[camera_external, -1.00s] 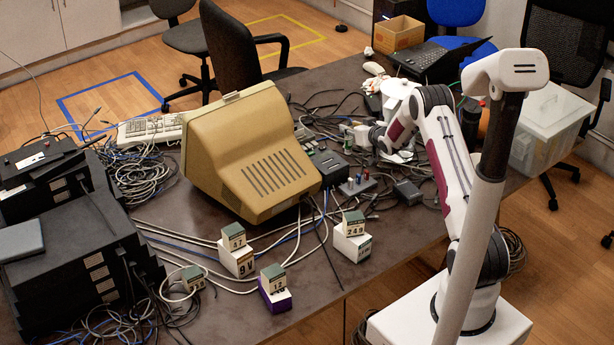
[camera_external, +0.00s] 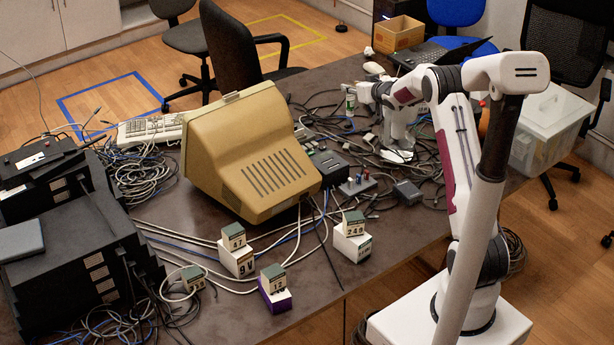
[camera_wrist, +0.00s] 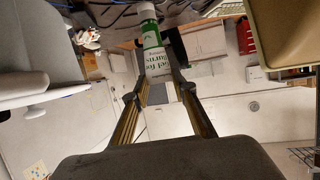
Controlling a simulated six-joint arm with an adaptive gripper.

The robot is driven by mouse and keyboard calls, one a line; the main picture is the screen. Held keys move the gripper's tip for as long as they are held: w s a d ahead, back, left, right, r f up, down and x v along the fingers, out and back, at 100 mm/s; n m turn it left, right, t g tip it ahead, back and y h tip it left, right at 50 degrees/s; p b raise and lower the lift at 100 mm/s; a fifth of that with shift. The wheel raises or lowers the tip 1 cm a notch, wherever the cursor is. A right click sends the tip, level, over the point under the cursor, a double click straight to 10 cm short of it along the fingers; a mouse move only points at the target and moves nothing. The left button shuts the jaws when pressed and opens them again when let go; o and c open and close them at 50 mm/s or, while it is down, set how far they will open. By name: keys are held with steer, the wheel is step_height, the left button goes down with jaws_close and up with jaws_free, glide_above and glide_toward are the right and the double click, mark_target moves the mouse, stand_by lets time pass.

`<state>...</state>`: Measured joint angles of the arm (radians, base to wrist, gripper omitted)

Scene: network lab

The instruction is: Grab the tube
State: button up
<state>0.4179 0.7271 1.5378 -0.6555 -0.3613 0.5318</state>
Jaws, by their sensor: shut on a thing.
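The tube (camera_wrist: 152,38) is white and green with printed text and a pale cap. In the wrist view it stands out between my two fingertips, and my gripper (camera_wrist: 160,85) is shut on its near end. In the external view the tube (camera_external: 350,102) shows as a small white and green shape above the cluttered table, beside my gripper (camera_external: 354,92). My arm is stretched out over the far side of the table. The fingers are too small in the external view to make out.
A beige monitor (camera_external: 250,160) stands left of my arm. Tangled cables and small boxes (camera_external: 330,165) cover the table below. A laptop (camera_external: 425,60) and an open cardboard box (camera_external: 398,33) are at the back. A translucent bin (camera_external: 548,125) stands at the right.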

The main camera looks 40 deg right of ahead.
steer(key=shift+r, duration=0.45)
stand_by(0.5)
